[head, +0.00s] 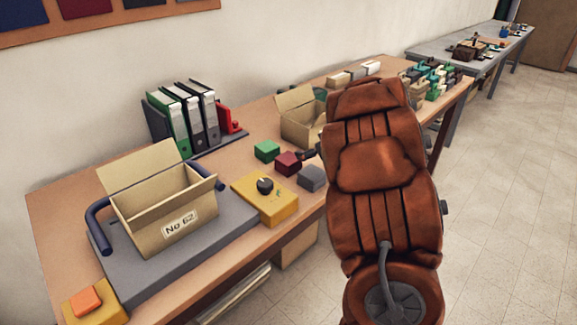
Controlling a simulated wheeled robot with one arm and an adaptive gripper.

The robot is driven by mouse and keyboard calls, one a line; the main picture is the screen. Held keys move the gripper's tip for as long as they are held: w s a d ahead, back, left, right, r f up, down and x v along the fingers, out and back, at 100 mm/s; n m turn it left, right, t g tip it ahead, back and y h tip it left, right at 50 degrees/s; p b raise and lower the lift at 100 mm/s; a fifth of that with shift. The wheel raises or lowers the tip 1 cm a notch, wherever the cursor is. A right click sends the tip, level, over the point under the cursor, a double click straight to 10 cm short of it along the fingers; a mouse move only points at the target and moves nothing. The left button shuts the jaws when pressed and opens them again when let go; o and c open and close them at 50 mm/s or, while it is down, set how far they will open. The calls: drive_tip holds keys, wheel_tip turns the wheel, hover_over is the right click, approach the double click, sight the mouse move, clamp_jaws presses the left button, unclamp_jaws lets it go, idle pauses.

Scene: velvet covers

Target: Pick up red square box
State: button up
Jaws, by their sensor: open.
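The red square box (287,164) is a small dark red block on the wooden table, between a green square box (267,150) and a grey square box (312,178). My gripper (307,154) shows as a small dark shape at the red box's right side, by the left edge of my brown-covered arm. It is open. The arm hides much of it, and I cannot tell whether its fingers touch or straddle the red box.
A yellow box with a black knob (264,197) lies in front. An open carton (166,210) stands on a grey platform with handles at left. Binders (188,118) and another open carton (298,117) stand behind. Several small items (434,80) fill the table's far end.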

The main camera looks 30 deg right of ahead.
sight(290, 159)
drive_tip(key=f+y, duration=0.1)
drive_tip(key=a+f, duration=0.1)
drive_tip(key=s+f+y, duration=0.1)
drive_tip(key=shift+a+f+n+y, duration=0.15)
drive_tip(key=shift+a+n+y, duration=0.15)
drive_tip(key=shift+a, duration=0.1)
drive_tip(key=shift+a+f, duration=0.15)
drive_tip(key=shift+a, duration=0.05)
drive_tip(key=shift+r+x, duration=0.15)
drive_tip(key=shift+x, duration=1.75)
drive_tip(key=shift+r+x, duration=0.1)
drive_tip(key=shift+x, duration=1.8)
drive_tip(key=shift+w, duration=0.1)
drive_tip(key=shift+c, duration=0.3)
drive_tip(key=c, duration=1.2)
drive_tip(key=shift+c, duration=0.2)
